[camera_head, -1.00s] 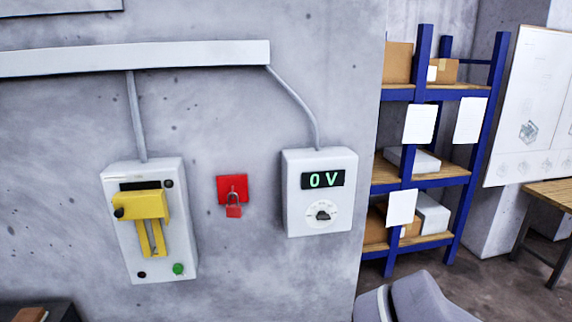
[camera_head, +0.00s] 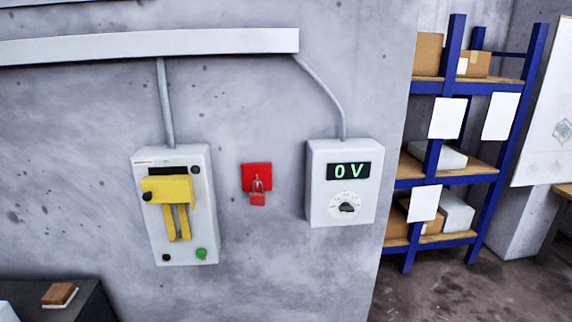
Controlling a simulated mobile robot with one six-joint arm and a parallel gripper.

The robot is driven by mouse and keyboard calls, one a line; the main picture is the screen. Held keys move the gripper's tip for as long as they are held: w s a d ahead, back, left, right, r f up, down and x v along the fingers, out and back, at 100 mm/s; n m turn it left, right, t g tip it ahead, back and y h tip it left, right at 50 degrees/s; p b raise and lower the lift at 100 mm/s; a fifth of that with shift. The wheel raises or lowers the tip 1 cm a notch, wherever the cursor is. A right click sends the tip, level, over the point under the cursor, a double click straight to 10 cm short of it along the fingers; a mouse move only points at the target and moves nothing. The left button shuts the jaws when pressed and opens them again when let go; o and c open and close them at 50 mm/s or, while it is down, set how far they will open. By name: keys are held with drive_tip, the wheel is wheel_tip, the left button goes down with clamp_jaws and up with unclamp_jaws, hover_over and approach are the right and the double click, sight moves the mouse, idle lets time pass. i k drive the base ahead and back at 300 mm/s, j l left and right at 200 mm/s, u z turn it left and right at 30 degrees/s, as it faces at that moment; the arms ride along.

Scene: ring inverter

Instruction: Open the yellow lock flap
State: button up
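The yellow lock flap (camera_head: 176,221) hangs down the front of a white switch box (camera_head: 202,228) on the concrete wall, at centre left. It sits just below a yellow block (camera_head: 168,189) with a black knob at its left end. A green button (camera_head: 201,254) and a black button are at the bottom of the box. My gripper is not in view, so its state does not show.
A red plate with a red padlock (camera_head: 258,199) hangs to the right. Beyond it is a white meter box (camera_head: 318,187) reading 0 V. A dark bench (camera_head: 92,302) stands at the lower left. Blue shelving (camera_head: 446,88) stands at the right.

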sight(166, 191)
drive_tip(key=u, duration=1.3)
drive_tip(key=i+l+z, duration=0.1)
drive_tip(key=l+z, duration=0.15)
